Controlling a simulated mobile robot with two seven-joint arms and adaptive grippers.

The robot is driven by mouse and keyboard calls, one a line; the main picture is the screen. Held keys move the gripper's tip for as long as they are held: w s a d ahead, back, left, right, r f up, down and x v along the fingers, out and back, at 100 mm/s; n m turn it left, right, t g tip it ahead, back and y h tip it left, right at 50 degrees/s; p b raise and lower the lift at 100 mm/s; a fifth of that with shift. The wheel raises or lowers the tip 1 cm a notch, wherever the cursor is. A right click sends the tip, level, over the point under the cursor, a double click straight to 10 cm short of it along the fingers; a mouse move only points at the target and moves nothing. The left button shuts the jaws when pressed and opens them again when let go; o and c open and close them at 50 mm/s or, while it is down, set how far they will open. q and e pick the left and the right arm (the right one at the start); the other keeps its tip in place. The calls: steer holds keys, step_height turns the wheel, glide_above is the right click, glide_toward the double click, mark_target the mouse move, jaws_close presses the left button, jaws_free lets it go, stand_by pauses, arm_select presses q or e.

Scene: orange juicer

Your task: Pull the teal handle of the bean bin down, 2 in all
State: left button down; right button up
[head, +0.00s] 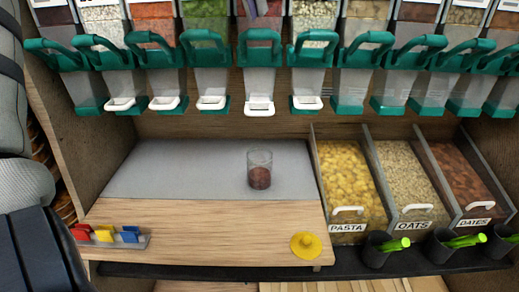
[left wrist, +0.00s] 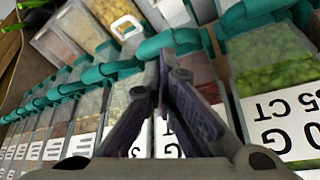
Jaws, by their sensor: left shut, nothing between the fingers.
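A row of clear bins with teal handles runs along the top of the head view. My left gripper (head: 263,10) shows partly at the top edge, above and behind the teal handle (head: 261,36) of the middle bin. In the left wrist view its fingers (left wrist: 164,68) are shut and empty, with their tips close to a teal handle (left wrist: 172,41); I cannot tell whether they touch it. That bin's contents are mostly hidden, so I cannot confirm it holds beans. A clear cup (head: 259,170) with dark red-brown beans stands below on a grey mat (head: 190,165). My right gripper is not in view.
Open bins of pasta (head: 350,185), oats (head: 405,180) and dates (head: 460,175) stand at the right. Dark cups with green-handled tools (head: 395,245) stand before them. A yellow lid (head: 305,245) and a clip holder (head: 110,236) lie on the wooden board (head: 200,230). Neighbouring handles crowd both sides.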

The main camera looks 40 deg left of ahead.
arm_select(q)
steer(key=s+d+r, duration=0.2)
steer(key=s+r, duration=0.1)
steer(key=r, duration=0.2)
steer(key=shift+d, duration=0.3)
stand_by(0.4)
